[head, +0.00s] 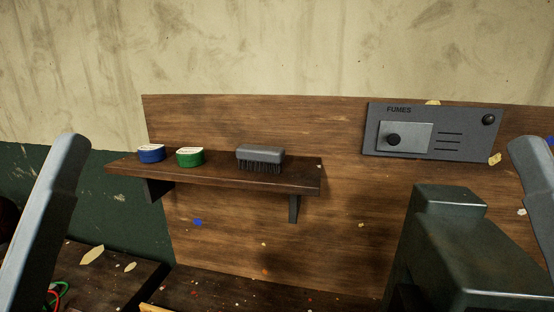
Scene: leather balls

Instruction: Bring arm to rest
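Parts of my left arm (45,215) show as a grey link at the left edge of the head view. A similar link of my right arm (537,185) shows at the right edge. Neither gripper is in view, so I cannot see their fingers or whether they hold anything.
A wooden shelf (215,177) on a wooden back panel (340,230) bears a blue tin (151,154), a green tin (189,158) and a dark brush (260,157). A grey FUMES panel (470,145) hangs right. A dark green block-shaped machine (480,255) stands front right.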

